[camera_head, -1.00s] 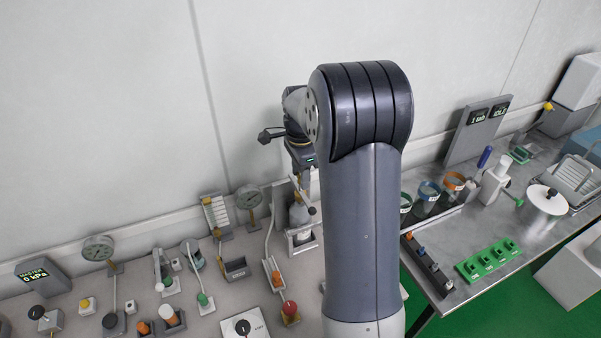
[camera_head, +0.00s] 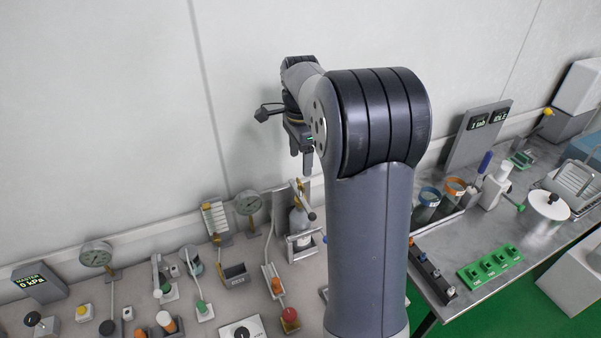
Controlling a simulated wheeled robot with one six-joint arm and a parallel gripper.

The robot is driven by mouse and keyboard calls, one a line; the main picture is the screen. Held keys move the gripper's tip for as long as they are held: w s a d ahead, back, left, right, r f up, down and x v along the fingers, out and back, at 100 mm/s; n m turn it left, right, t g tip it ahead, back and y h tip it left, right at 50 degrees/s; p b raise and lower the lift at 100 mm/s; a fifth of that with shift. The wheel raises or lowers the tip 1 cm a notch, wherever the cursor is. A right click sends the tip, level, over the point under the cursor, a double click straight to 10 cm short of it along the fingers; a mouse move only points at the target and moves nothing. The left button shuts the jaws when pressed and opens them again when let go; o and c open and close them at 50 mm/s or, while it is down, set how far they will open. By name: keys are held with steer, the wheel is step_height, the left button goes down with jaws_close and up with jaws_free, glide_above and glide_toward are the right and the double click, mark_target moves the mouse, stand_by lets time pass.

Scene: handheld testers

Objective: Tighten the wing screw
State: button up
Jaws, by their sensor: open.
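My gripper (camera_head: 301,164) hangs fingers-down in front of the wall, left of my large arm link, with a gap between its two fingers. Nothing shows between them. Below it a small grey cylinder (camera_head: 299,222) stands upright in a pale bracket (camera_head: 301,245) at the back of the left bench. A yellowish fitting and a dark-ended part show at the cylinder's top, close under the fingertips; I see no clear contact. I cannot make out for certain which part is the wing screw. My arm hides the bench to the right of the bracket.
The left bench (camera_head: 190,262) carries gauges, a master display (camera_head: 38,284), a red knob (camera_head: 289,315) and several small fixtures. The right bench holds a green block (camera_head: 490,262), cups and a lidded pot (camera_head: 548,203). Wall stands close behind my gripper.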

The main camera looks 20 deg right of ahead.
mark_target(301, 184)
step_height(301, 184, up, 4)
steer(key=shift+f, duration=0.15)
steer(key=shift+f, duration=0.1)
step_height(301, 184, down, 11)
steer(key=shift+r+p, duration=0.1)
steer(key=shift+p, duration=0.45)
steer(key=shift+n, duration=0.3)
steer(key=shift+r, duration=0.1)
